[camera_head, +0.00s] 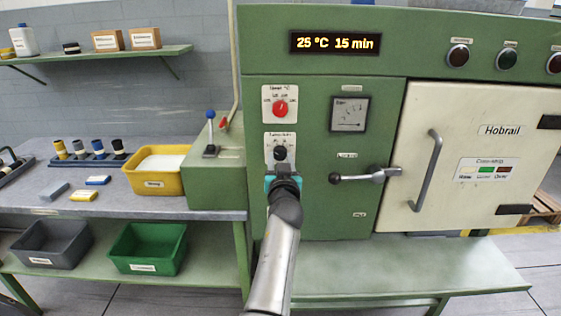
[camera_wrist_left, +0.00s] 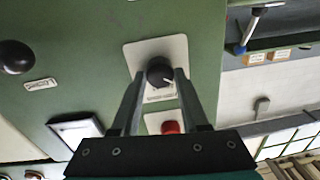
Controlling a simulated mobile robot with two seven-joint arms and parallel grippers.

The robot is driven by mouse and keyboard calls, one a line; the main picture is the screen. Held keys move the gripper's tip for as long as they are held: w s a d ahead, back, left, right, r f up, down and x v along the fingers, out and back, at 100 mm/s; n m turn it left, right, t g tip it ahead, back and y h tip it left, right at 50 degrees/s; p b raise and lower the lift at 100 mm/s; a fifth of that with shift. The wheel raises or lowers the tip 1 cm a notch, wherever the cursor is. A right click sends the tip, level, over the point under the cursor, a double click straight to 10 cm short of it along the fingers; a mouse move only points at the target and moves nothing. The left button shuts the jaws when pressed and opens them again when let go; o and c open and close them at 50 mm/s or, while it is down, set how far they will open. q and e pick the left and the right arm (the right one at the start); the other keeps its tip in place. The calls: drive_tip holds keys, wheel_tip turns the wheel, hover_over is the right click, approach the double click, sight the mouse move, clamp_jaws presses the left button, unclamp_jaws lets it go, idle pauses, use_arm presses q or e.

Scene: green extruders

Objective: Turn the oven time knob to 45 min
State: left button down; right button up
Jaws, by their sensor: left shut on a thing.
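The black time knob (camera_head: 281,153) sits on a white plate on the green oven panel, below the red temperature knob (camera_head: 280,108). In the left wrist view the black knob (camera_wrist_left: 160,72) is between the fingertips of my left gripper (camera_wrist_left: 158,76), which is shut on it. A white mark shows on the knob's face. In the head view my left gripper (camera_head: 282,170) reaches up to the knob from below and partly covers its plate. The display (camera_head: 335,43) reads 25 °C 15 min. My right gripper is not in view.
Right of the knob are a dial gauge (camera_head: 349,114), a black-ended lever handle (camera_head: 365,175) and the cream oven door (camera_head: 480,140) with its grey handle. A lever box (camera_head: 213,165) and a yellow bin (camera_head: 157,181) stand on the bench at left.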

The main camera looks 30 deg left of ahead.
use_arm(q)
drive_tip(key=m, duration=0.3)
drive_tip(key=shift+m+b, duration=0.3)
drive_tip(key=shift+b, duration=0.05)
drive_tip(key=m, duration=0.3)
drive_tip(key=shift+m, duration=0.3)
drive_tip(key=m, duration=0.3)
drive_tip(key=shift+a+m+t, duration=0.1)
drive_tip(key=shift+m+t, duration=0.3)
drive_tip(key=shift+m+h+p, duration=0.3)
drive_tip(key=shift+m+p, duration=0.15)
drive_tip(key=shift+m, duration=1.25)
drive_tip(key=shift+c, duration=2.1)
unclamp_jaws()
